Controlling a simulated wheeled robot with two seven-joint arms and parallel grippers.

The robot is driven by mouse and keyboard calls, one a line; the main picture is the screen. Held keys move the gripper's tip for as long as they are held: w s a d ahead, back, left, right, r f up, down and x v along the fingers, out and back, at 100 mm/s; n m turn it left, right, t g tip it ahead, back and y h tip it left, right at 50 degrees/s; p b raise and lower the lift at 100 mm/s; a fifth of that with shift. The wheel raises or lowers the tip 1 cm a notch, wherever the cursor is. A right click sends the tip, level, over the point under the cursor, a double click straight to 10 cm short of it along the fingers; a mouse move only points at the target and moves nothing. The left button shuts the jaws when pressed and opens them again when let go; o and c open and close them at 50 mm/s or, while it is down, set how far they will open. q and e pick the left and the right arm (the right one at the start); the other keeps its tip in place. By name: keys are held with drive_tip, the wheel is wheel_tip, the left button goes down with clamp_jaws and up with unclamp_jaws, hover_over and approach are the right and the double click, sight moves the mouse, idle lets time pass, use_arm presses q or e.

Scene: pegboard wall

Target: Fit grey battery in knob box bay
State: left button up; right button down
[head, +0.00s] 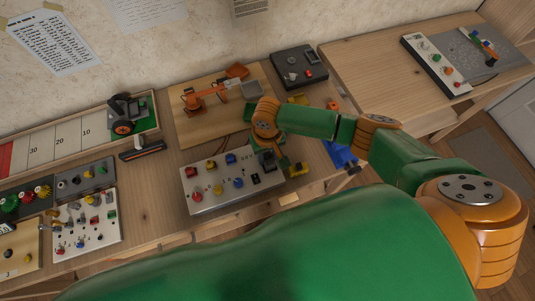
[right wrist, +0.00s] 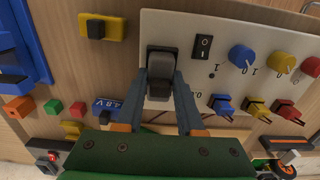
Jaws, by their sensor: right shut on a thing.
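The knob box (head: 232,187) is a white-topped panel with red, yellow and blue knobs on the workbench. It also shows in the right wrist view (right wrist: 220,22), with a black rocker switch (right wrist: 203,47). My right gripper (head: 270,157) is over the box's far right corner. In the right wrist view its two fingers (right wrist: 162,84) are shut on the dark grey battery (right wrist: 161,64). The battery is at the panel end beside the switch. My left gripper is out of view.
A blue "4.8V" block (right wrist: 108,105), small red and green cubes, and a yellow piece with a black block (right wrist: 100,27) lie near the box. A blue tray (head: 340,154) is to the right. A board with an orange arm model (head: 205,97) stands behind.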

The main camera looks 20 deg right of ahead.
drive_tip(key=shift+s+f, duration=0.2)
